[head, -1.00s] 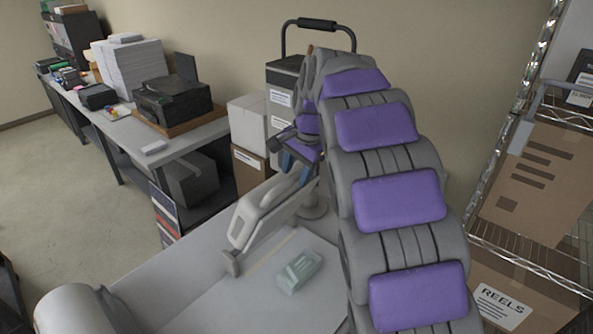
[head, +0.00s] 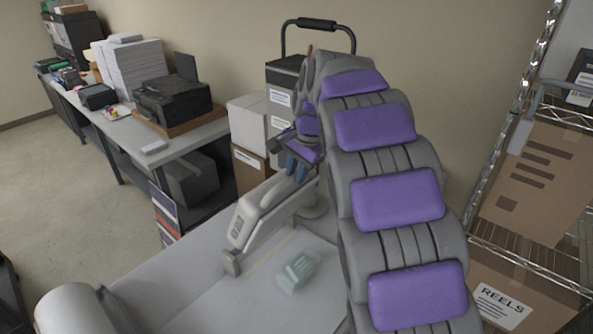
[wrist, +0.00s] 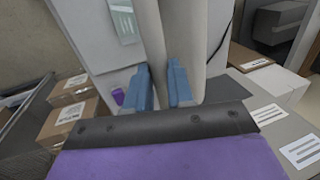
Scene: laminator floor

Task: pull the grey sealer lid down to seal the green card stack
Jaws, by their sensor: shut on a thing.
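The grey sealer lid (head: 258,212) is a long pale arm standing tilted up over the table, its front end raised above the surface. The green card stack (head: 298,270) lies on the pale table in front of it, below and to the right of the lid's front end. The card stack also shows at the top of the wrist view (wrist: 124,22).
The white table (head: 190,270) is mostly clear left of the lid. Behind it stand cardboard boxes (head: 248,168) and a bench with a printer (head: 172,100). A wire shelf (head: 525,262) with cartons is close on the right.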

